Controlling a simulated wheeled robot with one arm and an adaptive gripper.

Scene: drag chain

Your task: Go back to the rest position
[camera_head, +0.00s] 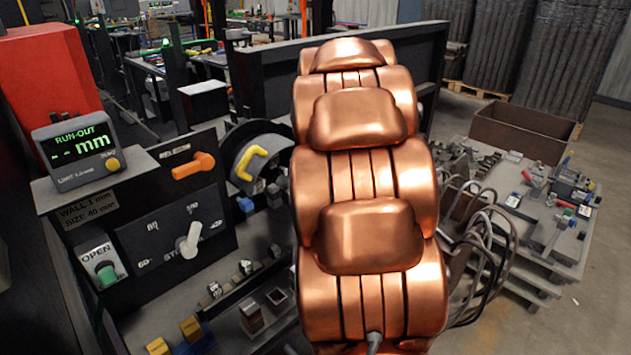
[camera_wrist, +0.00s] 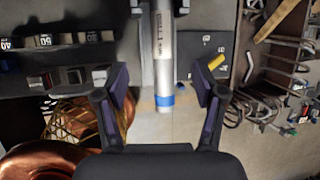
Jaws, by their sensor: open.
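My gripper (camera_wrist: 161,88) shows in the wrist view with its two dark fingers spread wide. It is open and holds nothing. A grey metal bar (camera_wrist: 162,50) with a blue band near its lower end lies between and beyond the fingers, and a gap shows on each side of it. The gripper cannot be made out in the head view. A large copper segmented body fills the middle of the head view and hides what is behind it; I cannot tell whether it is my arm.
A run-out display (camera_head: 78,150) stands at left above a panel with an orange lever (camera_head: 194,165), a grey knob (camera_head: 189,240) and a green button (camera_head: 107,274). A cluttered pallet (camera_head: 535,290) stands at right, with a brown bin (camera_head: 520,133) behind it. Bare floor shows at far right.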

